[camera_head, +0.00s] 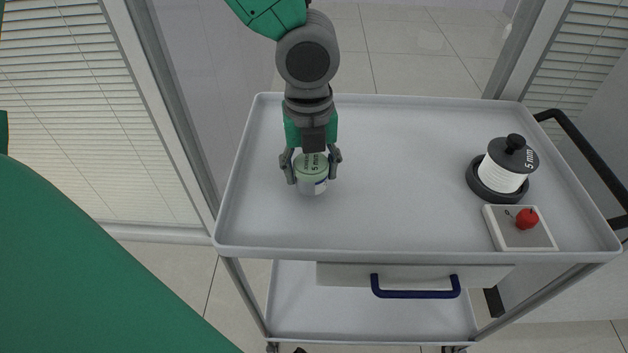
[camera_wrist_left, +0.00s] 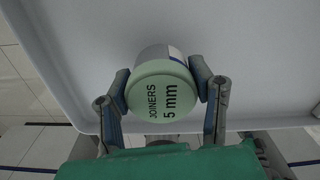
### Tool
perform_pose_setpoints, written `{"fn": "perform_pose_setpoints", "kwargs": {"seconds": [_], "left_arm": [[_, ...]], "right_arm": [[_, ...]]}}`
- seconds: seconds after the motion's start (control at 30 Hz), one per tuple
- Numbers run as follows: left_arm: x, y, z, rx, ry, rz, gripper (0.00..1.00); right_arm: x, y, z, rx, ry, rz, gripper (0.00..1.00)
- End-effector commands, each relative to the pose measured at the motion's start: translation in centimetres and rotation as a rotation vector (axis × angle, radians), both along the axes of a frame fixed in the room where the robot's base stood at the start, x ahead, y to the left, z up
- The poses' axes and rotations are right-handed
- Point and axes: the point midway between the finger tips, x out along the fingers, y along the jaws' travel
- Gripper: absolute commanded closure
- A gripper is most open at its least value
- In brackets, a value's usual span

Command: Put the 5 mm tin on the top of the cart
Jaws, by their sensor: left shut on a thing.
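The 5 mm tin (camera_head: 312,184) is a small light tin with a pale green lid, at the left part of the cart's top tray (camera_head: 400,225). In the left wrist view the lid of the tin (camera_wrist_left: 161,98) reads "JOINERS 5 mm". My left gripper (camera_head: 311,172) comes down from above and is shut on the tin, one finger on each side. The gripper's fingers (camera_wrist_left: 163,92) also show in the left wrist view. The tin is upright over the tray; I cannot tell for sure whether its base touches the surface. My right gripper is not in view.
A white spool with a black "5 mm" top (camera_head: 505,168) stands on the right of the tray. In front of it is a small pale box with a red knob (camera_head: 527,219). The tray has a raised rim and its middle is clear. A drawer with a blue handle (camera_head: 416,293) is below.

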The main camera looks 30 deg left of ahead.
Motion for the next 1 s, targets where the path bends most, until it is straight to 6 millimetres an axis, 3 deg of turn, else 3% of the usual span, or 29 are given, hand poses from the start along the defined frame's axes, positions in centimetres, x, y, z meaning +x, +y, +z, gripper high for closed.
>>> {"fn": "perform_pose_setpoints", "kwargs": {"seconds": [0.13, 0.2, 0.53, 0.57, 0.6, 0.63, 1.0], "left_arm": [[0.0, -0.2, -2.4, 0.004, 0.003, 0.000, 0.80], [0.0, -0.3, -2.6, 0.004, 0.001, -0.001, 0.84], [0.0, -0.3, -2.8, 0.004, 0.001, -0.001, 0.85], [0.0, -0.2, -2.9, 0.004, 0.001, -0.001, 0.48], [0.0, -0.2, -2.8, 0.003, 0.000, 0.000, 0.34], [0.0, -0.2, -2.8, 0.003, 0.000, 0.000, 0.30], [0.1, -0.3, -2.3, 0.002, -0.001, 0.000, 0.30]], "right_arm": [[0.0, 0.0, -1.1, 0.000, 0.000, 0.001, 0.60], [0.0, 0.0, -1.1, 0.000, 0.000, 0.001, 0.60], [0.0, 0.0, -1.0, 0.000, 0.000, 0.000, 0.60], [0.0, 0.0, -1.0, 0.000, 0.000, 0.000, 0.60], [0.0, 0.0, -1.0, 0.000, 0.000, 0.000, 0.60], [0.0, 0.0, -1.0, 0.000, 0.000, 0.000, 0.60], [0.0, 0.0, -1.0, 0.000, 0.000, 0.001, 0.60]]}}
